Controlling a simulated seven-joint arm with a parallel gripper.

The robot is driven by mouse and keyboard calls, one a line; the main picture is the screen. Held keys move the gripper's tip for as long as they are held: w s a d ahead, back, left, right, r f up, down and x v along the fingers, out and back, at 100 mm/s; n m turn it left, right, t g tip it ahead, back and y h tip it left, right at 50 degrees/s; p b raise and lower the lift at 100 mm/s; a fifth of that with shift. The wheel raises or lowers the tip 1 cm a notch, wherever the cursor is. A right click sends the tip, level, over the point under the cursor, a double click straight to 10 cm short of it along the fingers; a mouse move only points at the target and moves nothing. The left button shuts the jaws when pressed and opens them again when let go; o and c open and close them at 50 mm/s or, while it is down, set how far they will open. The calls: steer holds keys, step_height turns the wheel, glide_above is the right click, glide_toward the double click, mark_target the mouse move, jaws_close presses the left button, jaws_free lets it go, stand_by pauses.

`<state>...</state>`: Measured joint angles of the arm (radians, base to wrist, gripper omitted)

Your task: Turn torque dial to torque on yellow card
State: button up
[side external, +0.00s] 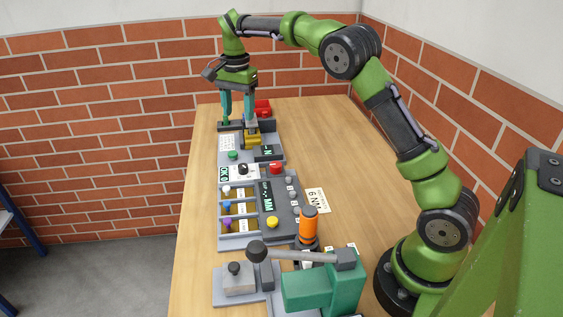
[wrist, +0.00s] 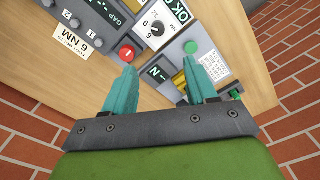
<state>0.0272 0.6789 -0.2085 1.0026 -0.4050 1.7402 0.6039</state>
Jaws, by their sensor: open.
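The torque dial is a black knob on a white scale marked NM; it shows ahead of my fingertips in the wrist view (wrist: 156,28) and as a small dark knob in the side view (side external: 243,168). The pale yellow card (wrist: 75,43) reads 6 NM; it lies flat on the table beside the dark panel in the side view (side external: 318,201). My gripper (side external: 238,110) is open, its teal fingers apart with nothing held. It is above the far end of the row of devices, beyond the dial. In the wrist view the fingers (wrist: 158,62) point down toward the panels. The exact dial reading is too small to tell.
A red button (wrist: 126,53) and a green button (wrist: 191,47) flank the dial. A GAP panel (side external: 266,208) with knobs, an orange-topped cylinder (side external: 308,225) and a green lever press (side external: 318,288) stand nearer. The table's right side (side external: 340,140) is mostly clear.

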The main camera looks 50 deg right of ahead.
mark_target(243, 166)
step_height(243, 166, down, 17)
steer(key=shift+a+f, duration=0.1)
stand_by(0.4)
steer(key=c, duration=1.1)
steer(key=shift+o, duration=0.2)
steer(key=n, duration=1.1)
steer(key=shift+s+n, duration=0.1)
steer(key=shift+n, duration=0.2)
